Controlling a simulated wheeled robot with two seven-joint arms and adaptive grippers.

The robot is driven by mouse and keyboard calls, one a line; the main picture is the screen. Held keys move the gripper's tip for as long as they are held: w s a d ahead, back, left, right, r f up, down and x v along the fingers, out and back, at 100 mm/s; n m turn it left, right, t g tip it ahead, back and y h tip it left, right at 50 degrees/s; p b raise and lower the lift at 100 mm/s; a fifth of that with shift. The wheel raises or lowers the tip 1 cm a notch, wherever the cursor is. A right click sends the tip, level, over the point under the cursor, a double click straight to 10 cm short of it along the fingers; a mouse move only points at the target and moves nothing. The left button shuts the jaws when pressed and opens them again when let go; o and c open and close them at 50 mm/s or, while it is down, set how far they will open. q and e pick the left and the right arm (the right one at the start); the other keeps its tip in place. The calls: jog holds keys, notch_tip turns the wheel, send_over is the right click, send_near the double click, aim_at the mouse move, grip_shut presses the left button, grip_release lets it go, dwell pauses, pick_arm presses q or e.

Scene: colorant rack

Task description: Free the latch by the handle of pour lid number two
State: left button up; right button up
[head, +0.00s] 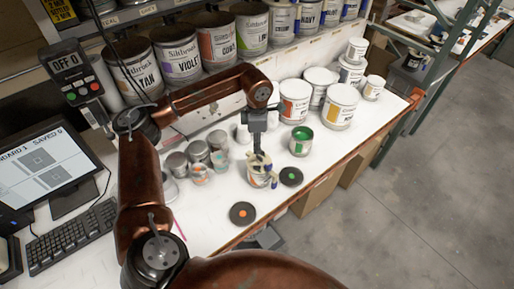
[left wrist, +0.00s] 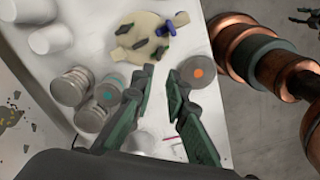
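A can with a cream pour lid (left wrist: 148,48) stands on the white bench. The lid carries dark parts and a small blue piece (left wrist: 178,20). In the head view the can (head: 262,180) is partly hidden under my left gripper (head: 260,157). In the left wrist view the fingers of my left gripper (left wrist: 161,72) are apart with nothing between them, their tips near the lid's lower edge. Whether they touch the lid I cannot tell. The lid's number is not readable. A small dark claw-like shape (left wrist: 305,16) at the wrist view's top right may be my right gripper.
Black discs with an orange centre (head: 241,213) and a green centre (head: 291,176) lie near the can. An open can of green paint (head: 301,141) stands behind. Several small grey cans (head: 197,151) are to the left, larger white cans (head: 340,105) at back right.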

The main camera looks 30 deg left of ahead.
aim_at(257, 168)
pick_arm(q)
notch_tip(257, 168, down, 12)
jog(key=p, duration=0.6)
jog(key=shift+r, duration=0.15)
grip_shut()
